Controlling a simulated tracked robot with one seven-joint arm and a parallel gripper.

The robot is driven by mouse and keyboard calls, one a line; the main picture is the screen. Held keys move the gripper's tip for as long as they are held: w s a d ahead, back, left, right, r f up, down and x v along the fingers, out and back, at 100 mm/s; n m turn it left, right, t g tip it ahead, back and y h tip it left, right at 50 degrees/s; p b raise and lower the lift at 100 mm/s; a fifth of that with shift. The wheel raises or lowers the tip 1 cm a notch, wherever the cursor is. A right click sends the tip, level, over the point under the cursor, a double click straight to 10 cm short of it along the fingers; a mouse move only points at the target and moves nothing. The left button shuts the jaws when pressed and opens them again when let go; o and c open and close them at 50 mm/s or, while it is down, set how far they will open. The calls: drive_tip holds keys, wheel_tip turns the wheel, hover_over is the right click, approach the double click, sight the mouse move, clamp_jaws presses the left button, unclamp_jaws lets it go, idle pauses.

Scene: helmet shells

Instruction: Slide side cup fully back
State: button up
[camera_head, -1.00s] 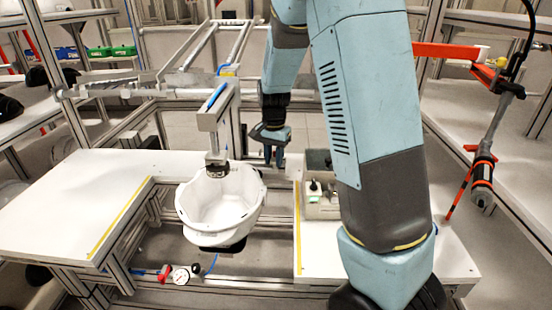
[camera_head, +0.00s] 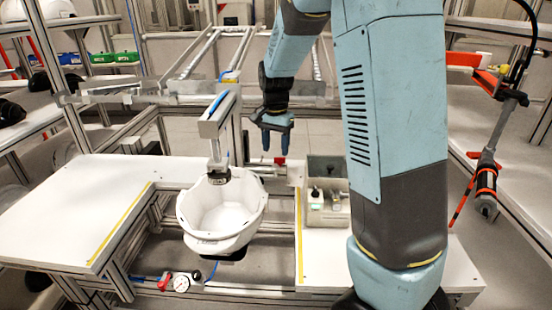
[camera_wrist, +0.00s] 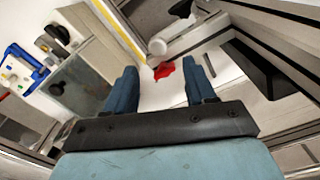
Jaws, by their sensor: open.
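A white helmet shell (camera_head: 222,215) hangs open side up in the middle fixture (camera_head: 215,120). To its right, at the table's back edge, is a small metal slide mechanism (camera_head: 262,171) with a red part (camera_head: 280,161). I cannot clearly make out the side cup itself. My gripper (camera_head: 275,154) points down above this mechanism, its fingers apart and empty. In the wrist view the red part (camera_wrist: 163,70) shows between the fingertips, beside a pale rounded metal bar end (camera_wrist: 157,47). I cannot tell whether the fingers touch it.
A grey box (camera_head: 327,170) with small parts stands on the white table right of the shell. A pressure gauge (camera_head: 181,284) sits at the front below the shell. A hanging tool (camera_head: 486,180) is at right. The left table (camera_head: 75,205) is clear.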

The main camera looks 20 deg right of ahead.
wheel_tip(320, 180, up, 7)
drive_tip(key=shift+r, duration=0.15)
drive_tip(key=shift+s, duration=0.1)
idle(0.4)
